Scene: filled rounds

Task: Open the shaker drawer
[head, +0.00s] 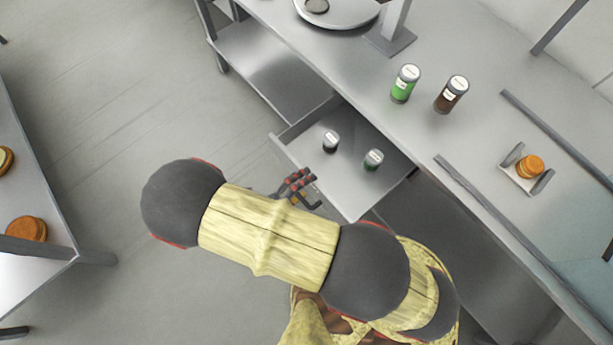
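The shaker drawer (349,188) is pulled out from under the steel counter, and its inside shows. My gripper (306,186) is at the drawer's front left edge, partly hidden by my arm. Its red-padded fingers are close to the front panel. I cannot tell whether they touch the drawer or its handle, or how far apart they are.
A green shaker (405,83) and a brown shaker (451,94) stand on the counter (350,75) above the drawer. A small holder with an orange round item (529,167) sits to the right. A side table (40,265) stands at far left. The floor (110,100) between is clear.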

